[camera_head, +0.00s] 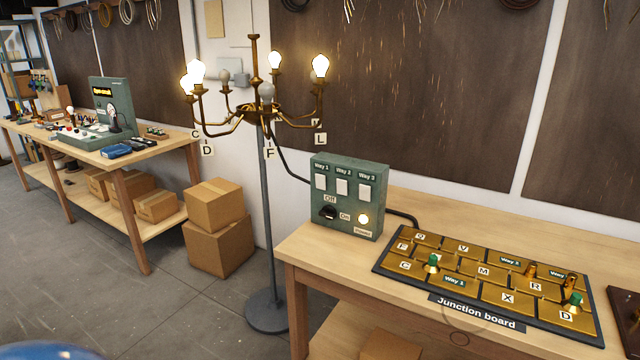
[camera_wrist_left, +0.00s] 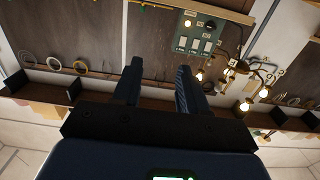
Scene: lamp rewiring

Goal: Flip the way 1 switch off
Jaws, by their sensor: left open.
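The green switch box (camera_head: 375,190) stands upright on the right bench. It has three white switches in a row, labelled Way 1, Way 2 and Way 3. The Way 1 switch (camera_head: 320,182) is the leftmost; its tilt is too small to tell. My left gripper (camera_wrist_left: 159,68) is open and empty. Neither gripper shows in the head view.
A junction board (camera_head: 480,285) lies on the bench (camera_head: 300,245) right of the box. Cardboard boxes (camera_head: 215,205) are stacked on the floor. Another bench (camera_head: 165,155) stands at left.

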